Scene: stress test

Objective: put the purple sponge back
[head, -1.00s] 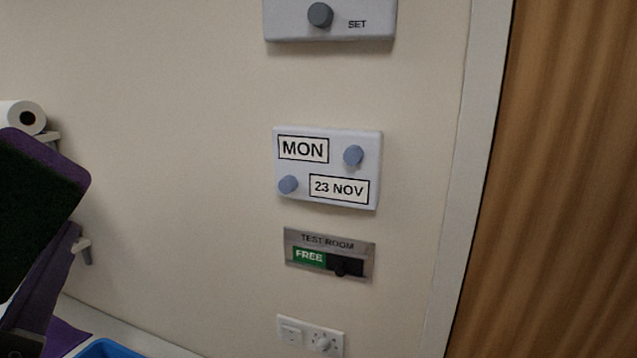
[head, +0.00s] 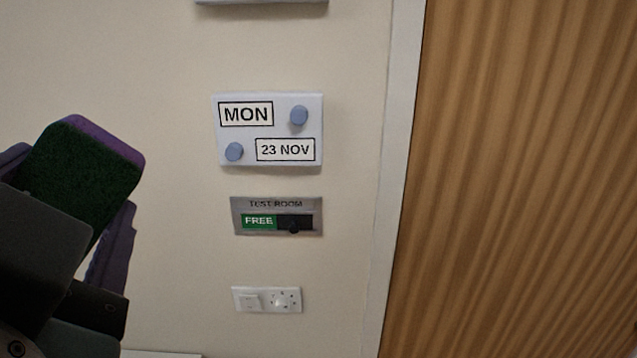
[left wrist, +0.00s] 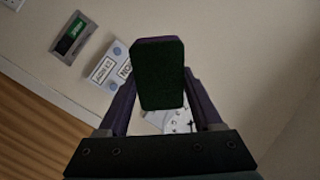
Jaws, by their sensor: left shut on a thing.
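The purple sponge (head: 92,165) has a dark green scouring face and a purple edge. My left gripper (head: 112,225) is shut on it and holds it up in front of the wall, at the left of the head view. In the left wrist view the sponge (left wrist: 160,75) sits between the two purple fingers of my left gripper (left wrist: 162,100), green face towards the camera. My right gripper is not in view.
On the wall are a calendar panel (head: 267,134) reading MON 23 NOV, a TEST ROOM sign (head: 276,204) showing FREE, and a socket (head: 267,299). A wooden door (head: 520,180) with a pale frame is at the right. A white surface edge (head: 165,354) shows at the bottom.

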